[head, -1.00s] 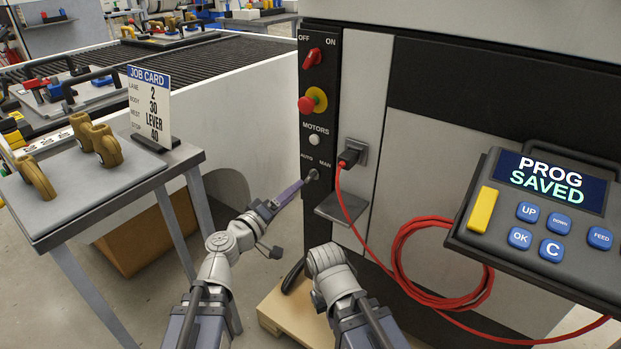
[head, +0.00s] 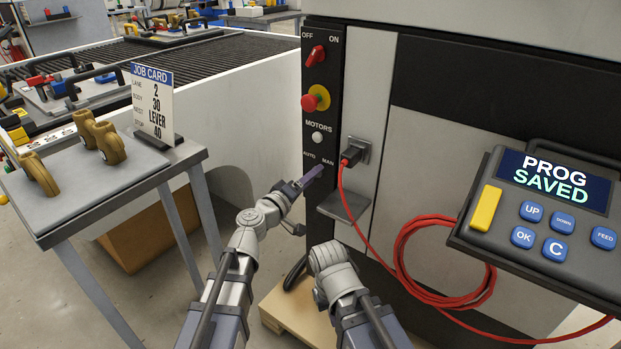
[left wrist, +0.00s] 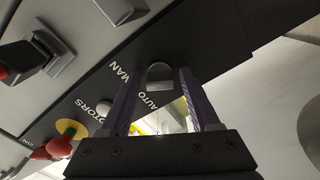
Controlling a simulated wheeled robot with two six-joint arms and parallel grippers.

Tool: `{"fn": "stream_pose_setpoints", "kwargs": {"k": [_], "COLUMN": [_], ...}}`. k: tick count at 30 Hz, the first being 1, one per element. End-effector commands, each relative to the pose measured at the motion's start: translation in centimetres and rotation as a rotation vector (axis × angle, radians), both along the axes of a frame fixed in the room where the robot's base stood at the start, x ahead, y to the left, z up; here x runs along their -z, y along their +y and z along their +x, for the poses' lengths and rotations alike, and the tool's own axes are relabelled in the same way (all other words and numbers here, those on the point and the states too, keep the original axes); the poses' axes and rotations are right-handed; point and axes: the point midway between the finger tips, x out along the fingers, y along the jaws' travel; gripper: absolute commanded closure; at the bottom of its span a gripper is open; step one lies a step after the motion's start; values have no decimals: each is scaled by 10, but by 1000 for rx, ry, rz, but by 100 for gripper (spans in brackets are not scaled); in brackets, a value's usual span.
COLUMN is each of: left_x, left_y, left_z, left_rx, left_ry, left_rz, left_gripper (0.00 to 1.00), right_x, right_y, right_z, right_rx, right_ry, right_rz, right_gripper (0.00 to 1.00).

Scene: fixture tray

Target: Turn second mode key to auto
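The mode key is a small grey key switch under the AUTO and MAN labels, low on the black panel (head: 319,120). In the left wrist view the mode key (left wrist: 159,77) sits between the two purple fingers of my left gripper (left wrist: 157,95), with a gap showing at each side. In the head view my left gripper (head: 312,178) reaches the panel right below the labels and hides the key. Which label the key points to is not clear. My right arm's wrist shows at the bottom middle of the head view, but its fingers do not show.
Above the key are a white MOTORS lamp (head: 317,138), a red stop button (head: 316,98) and a red switch (head: 315,56). A plug with a red cable (head: 352,153) and a small shelf (head: 343,206) are close right. A side table (head: 62,206) stands left.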

Motion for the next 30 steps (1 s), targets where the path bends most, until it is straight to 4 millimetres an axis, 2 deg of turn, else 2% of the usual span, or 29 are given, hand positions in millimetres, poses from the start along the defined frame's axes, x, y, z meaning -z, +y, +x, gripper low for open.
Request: {"fn": "stream_pose_setpoints", "kwargs": {"k": [2,16,30], "left_x": [0,0,0], "left_y": [0,0,0], "left_z": [0,0,0], "left_rx": [0,0,-1], "left_ry": [0,0,36], "left_rz": [0,1,-50], "left_gripper": [48,100,100], "right_x": [0,0,0], "right_y": [0,0,0], "right_z": [0,0,0], "right_rx": [0,0,0], "right_ry": [0,0,0], "right_rz": [0,0,0], "right_gripper": [100,100,100]}}
